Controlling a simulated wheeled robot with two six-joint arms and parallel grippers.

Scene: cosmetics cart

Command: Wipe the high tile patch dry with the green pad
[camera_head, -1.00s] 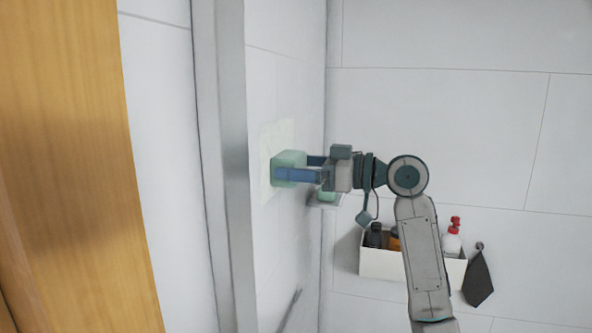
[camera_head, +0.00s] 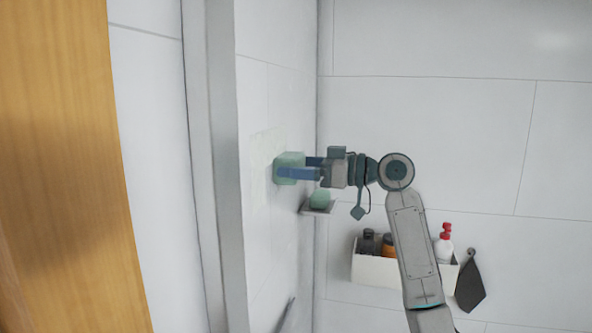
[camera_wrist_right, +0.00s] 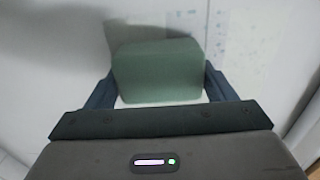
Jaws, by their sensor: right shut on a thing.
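The green pad (camera_head: 289,167) is held between the blue fingers of my right gripper (camera_head: 298,170), which is shut on it. The pad is at the left wall, against or very close to the pale tile patch (camera_head: 259,165); exact contact is hard to tell. In the right wrist view the pad (camera_wrist_right: 158,72) sits between both fingers, and the speckled wet-looking patch (camera_wrist_right: 235,30) shows to its upper right. The pad hides part of the patch. My left gripper is not in view.
A small wall shelf (camera_head: 312,211) with a green item (camera_head: 320,199) is just below the gripper. A white caddy (camera_head: 375,269) with bottles hangs on the back wall, with a dark cloth (camera_head: 470,287) beside it. A grey vertical post (camera_head: 227,200) stands left of the patch.

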